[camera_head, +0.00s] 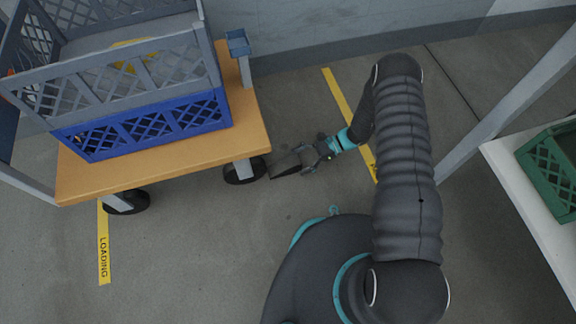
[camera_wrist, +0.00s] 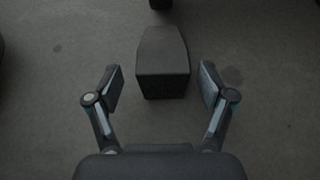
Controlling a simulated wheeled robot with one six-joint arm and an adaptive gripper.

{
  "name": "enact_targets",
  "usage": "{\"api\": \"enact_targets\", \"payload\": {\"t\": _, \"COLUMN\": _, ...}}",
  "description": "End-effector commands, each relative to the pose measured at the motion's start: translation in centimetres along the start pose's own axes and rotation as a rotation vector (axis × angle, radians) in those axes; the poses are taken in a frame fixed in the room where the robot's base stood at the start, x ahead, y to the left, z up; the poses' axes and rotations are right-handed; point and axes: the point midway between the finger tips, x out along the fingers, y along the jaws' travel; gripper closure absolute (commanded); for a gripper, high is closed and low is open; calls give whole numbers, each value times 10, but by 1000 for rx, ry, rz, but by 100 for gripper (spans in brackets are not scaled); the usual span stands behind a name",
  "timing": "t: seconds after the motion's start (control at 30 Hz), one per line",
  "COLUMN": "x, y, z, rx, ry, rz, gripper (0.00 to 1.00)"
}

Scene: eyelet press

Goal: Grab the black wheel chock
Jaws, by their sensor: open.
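The black wheel chock (camera_wrist: 162,66) lies on the grey floor, and in the wrist view it sits between and slightly beyond my open fingers. Its blunt end faces my gripper (camera_wrist: 161,90), with a gap on each side. In the head view the chock (camera_head: 287,163) is a dark wedge beside the cart's near right wheel. My gripper (camera_head: 314,152) is at the chock's right end, low near the floor. Part of the chock there is hard to tell from the fingers.
A wooden-topped cart (camera_head: 180,158) carries stacked grey and blue crates (camera_head: 150,122). Its black wheel (camera_head: 244,171) stands just left of the chock. A white table (camera_head: 530,190) with a green crate (camera_head: 553,160) is at right. Floor around my gripper looks clear.

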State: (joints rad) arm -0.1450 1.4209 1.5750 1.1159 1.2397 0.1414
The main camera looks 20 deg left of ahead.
Motion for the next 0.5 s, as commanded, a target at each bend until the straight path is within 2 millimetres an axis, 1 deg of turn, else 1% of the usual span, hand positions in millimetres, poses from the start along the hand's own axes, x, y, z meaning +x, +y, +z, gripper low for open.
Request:
{"api": "enact_targets", "payload": {"t": 0.17, "x": 10, "y": 0, "z": 0, "rx": 0, "ry": 0, "rz": 1, "gripper": 19}}
{"api": "enact_targets", "payload": {"t": 0.23, "x": 17, "y": -1, "z": -1, "rx": 0, "ry": 0, "rz": 2, "gripper": 19}}
{"api": "enact_targets", "payload": {"t": 0.4, "x": 41, "y": -3, "z": -4, "rx": 0, "ry": 1, "rz": 4, "gripper": 19}}
{"api": "enact_targets", "payload": {"t": 0.5, "x": 52, "y": -3, "z": -3, "rx": 0, "ry": 1, "rz": 2, "gripper": 19}}
